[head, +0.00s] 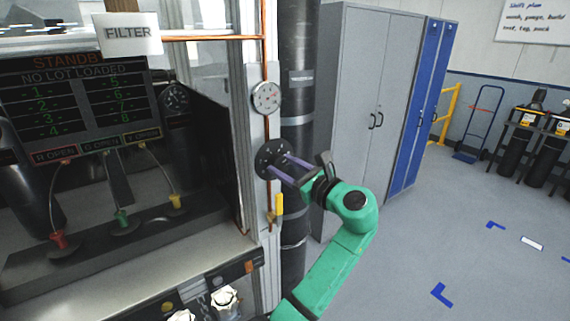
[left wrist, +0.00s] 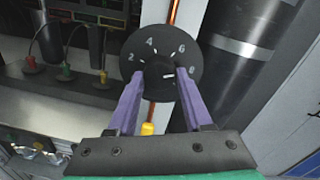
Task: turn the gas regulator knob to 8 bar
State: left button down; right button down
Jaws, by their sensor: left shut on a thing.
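The regulator knob (left wrist: 160,78) sits at the centre of a round black dial plate (left wrist: 158,42) marked 2, 4, 6 and 8. A short white mark on the knob lies nearly level and seems to point right, towards the 8. The dial plate (head: 268,151) also shows in the head view, on the copper pipe. My left gripper (head: 280,166) reaches it from the right. In the left wrist view its purple fingers (left wrist: 161,72) are shut on the knob, one at each side. My right gripper is in neither view.
A round white gauge (head: 266,97) is above the dial; its reading is too small to tell. A yellow handle (head: 279,204) is just below. A dark vertical pipe (head: 297,110) stands close behind. Grey lockers (head: 360,80) are at the back; open floor lies to the right.

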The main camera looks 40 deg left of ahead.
pick_arm(q)
jog(key=shift+m, duration=0.9)
jog(key=shift+c, duration=1.6)
grip_release()
jog(key=b+v, duration=0.6)
jog(key=v, duration=0.8)
jog(key=shift+d, duration=0.2)
jog(key=shift+f, duration=0.1)
